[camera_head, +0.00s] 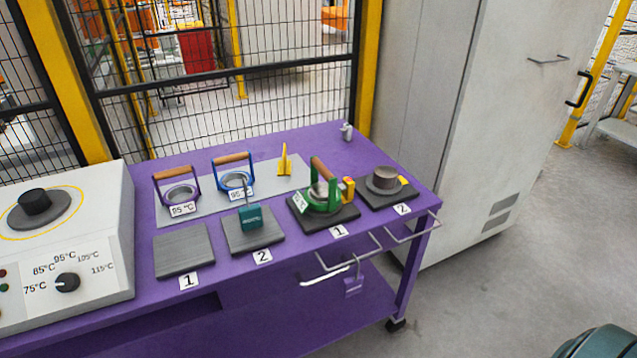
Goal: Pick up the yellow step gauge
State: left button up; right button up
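The yellow step gauge (285,161) is a small, narrow yellow piece. It stands upright near the back of a light grey mat (262,186) on the purple table. It is to the right of the blue ring (236,179) with a wooden handle, and apart from it. Nothing covers it. Neither of my grippers shows in the head view.
The purple table (204,225) also carries a purple handled ring (164,181), a green handled ring (325,201), dark plates and a teal block (250,217). A white control box (100,222) is at left, mesh fencing behind, a grey cabinet (506,125) at right.

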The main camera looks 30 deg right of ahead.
aim_at(348, 187)
jog(key=l+u, duration=0.2)
jog(key=l, duration=0.6)
jog(key=l+u, duration=0.25)
jog(key=l, duration=0.55)
jog(key=k+l+u, duration=0.2)
jog(key=l, duration=0.6)
jog(key=i, duration=0.1)
